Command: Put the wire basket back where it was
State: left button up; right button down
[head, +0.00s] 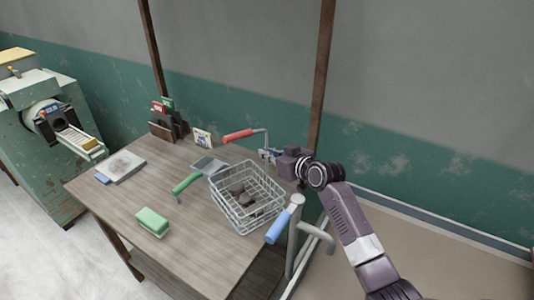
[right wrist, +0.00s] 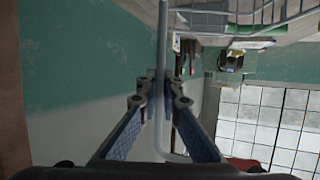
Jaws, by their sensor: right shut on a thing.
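The wire basket (head: 246,215) stands upright on the wooden table, near its right edge, with several dark lumps (head: 240,190) in it. Part of its wire mesh also shows at the top of the right wrist view (right wrist: 262,14). My right gripper (head: 268,154) is beyond the basket's far side. In the right wrist view my right gripper (right wrist: 164,92) is shut on a thin grey rod (right wrist: 164,45). The rod bends towards a red grip (head: 238,135). I cannot tell whether the rod joins the basket. My left gripper is out of view.
On the table (head: 150,185) lie a green block (head: 152,222), a green-handled tool (head: 186,183) and a grey slab (head: 121,166). A rack (head: 168,120) stands at the back. A metal stand with a blue grip (head: 278,228) rises close to the basket's right. The table's front is clear.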

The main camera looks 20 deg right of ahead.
jog(key=c, duration=2.6)
grip_release()
jog(key=shift+f, duration=0.1)
jog(key=o, duration=0.5)
jog(key=shift+s, duration=0.1)
jog(key=b+v, duration=0.1)
jog(key=v, duration=1.1)
